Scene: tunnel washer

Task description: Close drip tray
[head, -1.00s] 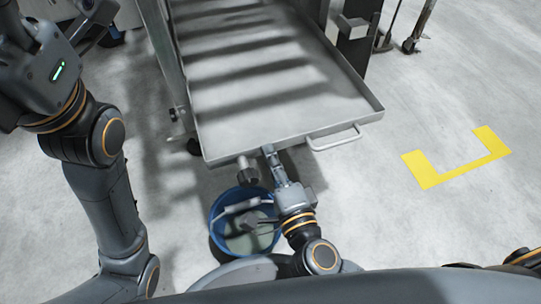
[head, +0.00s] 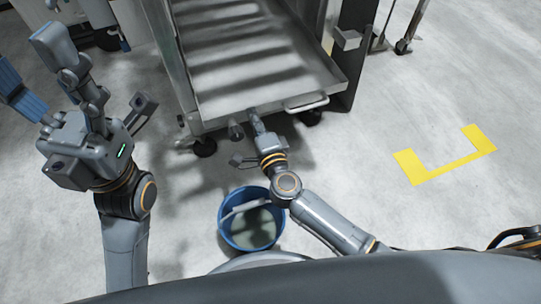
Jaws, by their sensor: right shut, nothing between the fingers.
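The drip tray (head: 215,108) is a shallow grey metal tray in the upper middle of the head view. It sticks out of a metal frame towards me, with a bar handle (head: 306,103) on the right part of its front edge. My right gripper (head: 254,116) is shut and empty, its fingertips at the tray's front edge, left of the handle. The fingertips seem to touch the edge, but the exact contact is hidden. My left gripper (head: 38,66) is raised at the far left, open and away from the tray.
A blue bucket (head: 224,232) with liquid stands on the floor below my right arm. Castors (head: 204,148) stand under the frame. A grey post (head: 354,55) rises right of the tray. A yellow floor marking (head: 410,172) lies on clear floor to the right.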

